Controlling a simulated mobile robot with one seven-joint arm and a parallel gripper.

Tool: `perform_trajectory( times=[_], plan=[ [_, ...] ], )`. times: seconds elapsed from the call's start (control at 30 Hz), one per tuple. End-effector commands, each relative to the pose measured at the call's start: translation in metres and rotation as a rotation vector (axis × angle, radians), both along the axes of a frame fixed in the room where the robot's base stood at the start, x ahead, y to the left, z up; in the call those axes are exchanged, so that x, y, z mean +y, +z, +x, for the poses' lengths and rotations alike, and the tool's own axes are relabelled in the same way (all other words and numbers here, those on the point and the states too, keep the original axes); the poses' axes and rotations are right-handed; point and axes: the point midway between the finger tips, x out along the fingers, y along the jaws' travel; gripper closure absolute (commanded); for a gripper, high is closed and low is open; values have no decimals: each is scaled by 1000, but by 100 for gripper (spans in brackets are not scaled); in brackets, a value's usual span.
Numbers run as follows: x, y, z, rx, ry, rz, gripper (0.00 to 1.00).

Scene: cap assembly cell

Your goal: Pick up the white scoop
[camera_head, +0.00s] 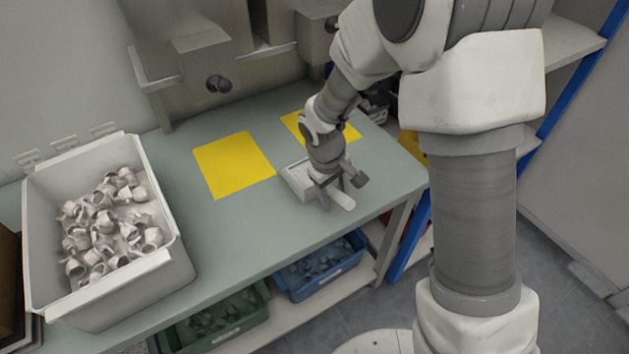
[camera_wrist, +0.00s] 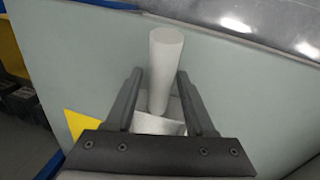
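The white scoop (camera_head: 300,181) lies on the green-grey table near its front edge, its handle (camera_head: 342,199) pointing toward the front right. My gripper (camera_head: 336,193) is at the handle, pointing down and partly covering the scoop. In the wrist view, the pale round handle (camera_wrist: 166,60) lies between the two dark fingers of my gripper (camera_wrist: 160,75). The fingers are open, one on each side, with narrow gaps showing. Part of the scoop's body (camera_wrist: 158,125) shows below, mostly hidden by the gripper base.
A white bin (camera_head: 180,262) full of small metallic parts stands at the left. Two yellow mats (camera_head: 234,165) lie on the table (camera_head: 262,232); my arm partly covers the right one. Blue (camera_head: 325,281) and green bins (camera_head: 235,325) sit on the shelf below. The table's middle front is clear.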

Motion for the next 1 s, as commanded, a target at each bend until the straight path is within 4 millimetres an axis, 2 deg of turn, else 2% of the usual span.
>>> perform_trajectory(
  times=[0.03,0.2,0.27,0.3,0.77,0.87,1.0],
  plan=[
    [0,0,0,0,0,0,57],
    [0,0,0,0,0,0,87],
    [0,0,0,0,0,0,98],
    [0,0,0,0,0,0,100],
    [0,3,0,-1,0,1,100],
    [0,9,0,-1,-1,1,100],
    [1,30,1,-4,-1,2,100]
  ],
)
